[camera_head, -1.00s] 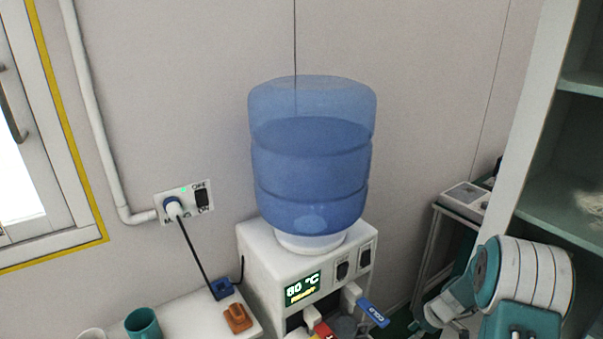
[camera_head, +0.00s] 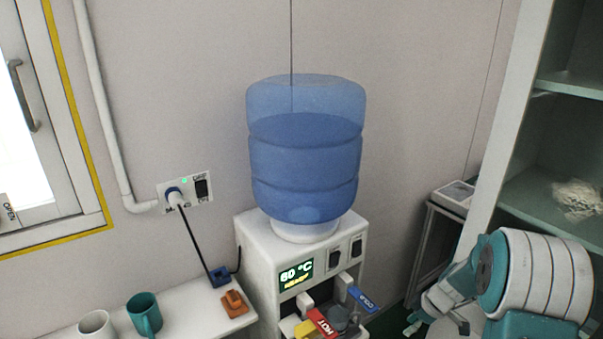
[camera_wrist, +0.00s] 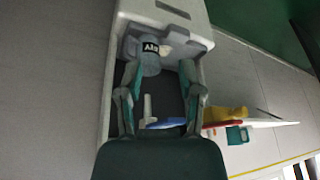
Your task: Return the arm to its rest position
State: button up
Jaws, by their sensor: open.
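My gripper (camera_wrist: 158,82) is open in the wrist view, its two teal-and-grey fingers spread with nothing held between them. A grey-blue cup-like thing (camera_wrist: 149,66) with a dark lettered band shows just beyond the fingertips, apart from them as far as I can tell. In the head view my arm is folded at the lower right, beside the water dispenser (camera_head: 262,262). The dispenser's white body also shows in the wrist view (camera_wrist: 118,28).
A blue water bottle (camera_head: 305,155) stands on the dispenser. Its blue COLD lever (camera_head: 362,299) and red HOT lever (camera_head: 322,322) stick out in front. A teal mug (camera_head: 145,315) and white mug (camera_head: 96,325) are at left. A shelf unit (camera_head: 570,85) stands close on the right.

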jog(key=s+a+r+m+t+h, duration=0.1)
jog(key=s+a+r+m, duration=0.3)
jog(key=r, duration=0.6)
jog(key=s+a+r+m+h, duration=0.1)
jog(key=s+a+r+m, duration=0.1)
jog(key=s+a+r, duration=0.55)
jog(key=s+r+m+t+h, duration=0.1)
jog(key=s+r+m, duration=0.5)
jog(key=s, duration=0.8)
notch_tip(320, 180, up, 2)
jog(key=shift+s+a+r+t+h, duration=0.1)
jog(key=shift+s+a+t+h, duration=0.25)
jog(key=shift+t, duration=0.55)
